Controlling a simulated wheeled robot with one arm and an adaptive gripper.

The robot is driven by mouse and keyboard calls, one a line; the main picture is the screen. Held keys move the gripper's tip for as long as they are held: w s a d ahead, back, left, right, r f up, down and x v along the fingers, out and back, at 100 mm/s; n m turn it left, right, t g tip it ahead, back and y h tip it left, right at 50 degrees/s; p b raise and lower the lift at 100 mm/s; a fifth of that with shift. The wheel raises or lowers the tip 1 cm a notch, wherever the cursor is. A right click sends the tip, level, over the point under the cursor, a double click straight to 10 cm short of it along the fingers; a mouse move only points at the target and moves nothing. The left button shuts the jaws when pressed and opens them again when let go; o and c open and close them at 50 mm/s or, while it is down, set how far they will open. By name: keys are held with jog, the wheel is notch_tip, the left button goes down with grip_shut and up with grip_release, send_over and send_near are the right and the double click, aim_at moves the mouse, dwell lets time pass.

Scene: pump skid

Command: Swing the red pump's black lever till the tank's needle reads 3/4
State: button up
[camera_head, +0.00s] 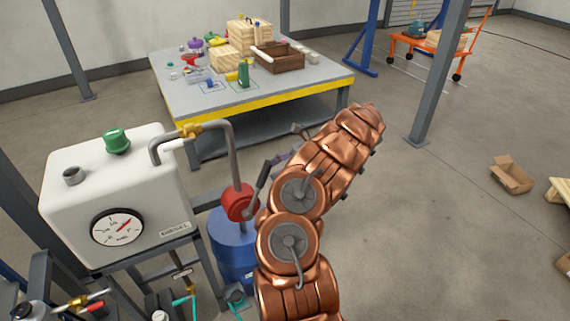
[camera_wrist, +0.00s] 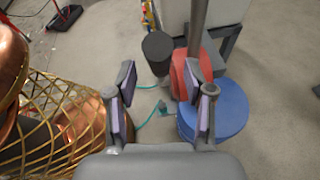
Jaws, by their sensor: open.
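The red pump (camera_head: 238,204) sits on top of a blue drum (camera_head: 232,246), beside the white tank (camera_head: 110,180). The tank's round gauge (camera_head: 117,228) has a red needle slanting toward the upper right; its marks are too small to read surely. The pump's black lever (camera_head: 262,178) stands up, tilted right, next to my copper arm. My gripper (camera_head: 287,148) is partly hidden behind my arm. In the wrist view my gripper (camera_wrist: 160,82) is open, with the lever's black end (camera_wrist: 158,46) ahead, between the fingers' lines and apparently untouched. The red pump (camera_wrist: 179,74) is behind the right finger.
A grey pipe (camera_head: 233,155) runs from the tank down to the pump. A workbench (camera_head: 320,82) with boxes and tools stands behind. A steel post (camera_head: 437,85) and an open carton (camera_head: 511,174) are to the right. The floor between is clear.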

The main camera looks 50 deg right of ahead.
jog(key=shift+v, duration=1.6)
jog(key=shift+s+d, duration=0.1)
jog(key=shift+d, duration=0.05)
dwell(0.4)
